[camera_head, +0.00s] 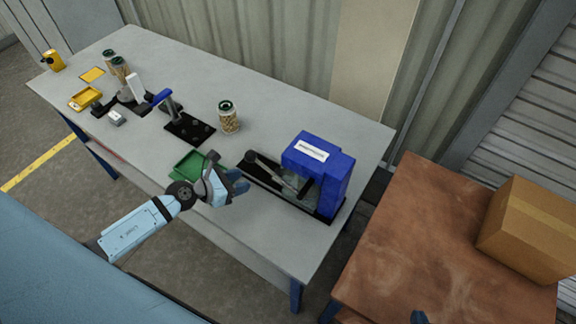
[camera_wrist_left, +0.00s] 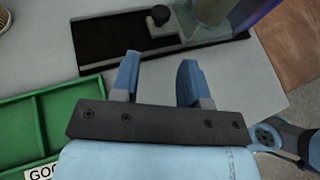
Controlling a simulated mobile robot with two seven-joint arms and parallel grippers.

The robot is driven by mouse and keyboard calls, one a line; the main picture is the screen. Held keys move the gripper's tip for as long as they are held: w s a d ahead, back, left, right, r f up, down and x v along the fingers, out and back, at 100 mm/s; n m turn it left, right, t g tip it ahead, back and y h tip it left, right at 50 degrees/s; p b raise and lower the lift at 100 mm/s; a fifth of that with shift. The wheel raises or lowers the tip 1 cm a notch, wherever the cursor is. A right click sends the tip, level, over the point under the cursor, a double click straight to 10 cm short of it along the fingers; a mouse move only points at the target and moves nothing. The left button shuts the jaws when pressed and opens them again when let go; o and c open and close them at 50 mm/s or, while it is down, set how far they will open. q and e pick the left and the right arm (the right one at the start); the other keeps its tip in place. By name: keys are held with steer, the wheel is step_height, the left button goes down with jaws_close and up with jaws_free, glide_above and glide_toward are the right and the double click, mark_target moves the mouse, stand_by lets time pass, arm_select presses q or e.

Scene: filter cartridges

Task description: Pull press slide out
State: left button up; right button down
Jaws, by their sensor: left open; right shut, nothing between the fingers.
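The blue press (camera_head: 327,168) stands on a black base at the right end of the grey table. The knob (camera_wrist_left: 160,15) also shows at the top of the left wrist view, beyond the fingers. My left gripper (camera_head: 240,182) is open and empty, in front of the black base (camera_wrist_left: 105,38) and apart from the knob. A small blue tip of my right gripper (camera_head: 418,317) shows at the bottom edge; it is shut, and most of it is out of frame.
A green tray (camera_head: 190,163) lies just left of my left gripper; it also shows in the left wrist view (camera_wrist_left: 40,122). A filled jar (camera_head: 229,120), a black stand with a blue lever (camera_head: 190,128) and yellow trays are further left. A brown table with a cardboard box (camera_head: 530,230) stands at right.

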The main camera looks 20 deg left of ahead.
mark_target(278, 172)
arm_select(q)
steer(key=x, duration=1.1)
steer(key=shift+w+d+p, duration=0.25)
steer(key=shift+d+p, duration=0.1)
steer(key=shift+p, duration=0.05)
steer(key=shift+x, duration=0.75)
arm_select(e)
steer(key=shift+d+r, duration=0.1)
steer(key=shift+r, duration=0.35)
arm_select(q)
steer(key=shift+c, duration=0.5)
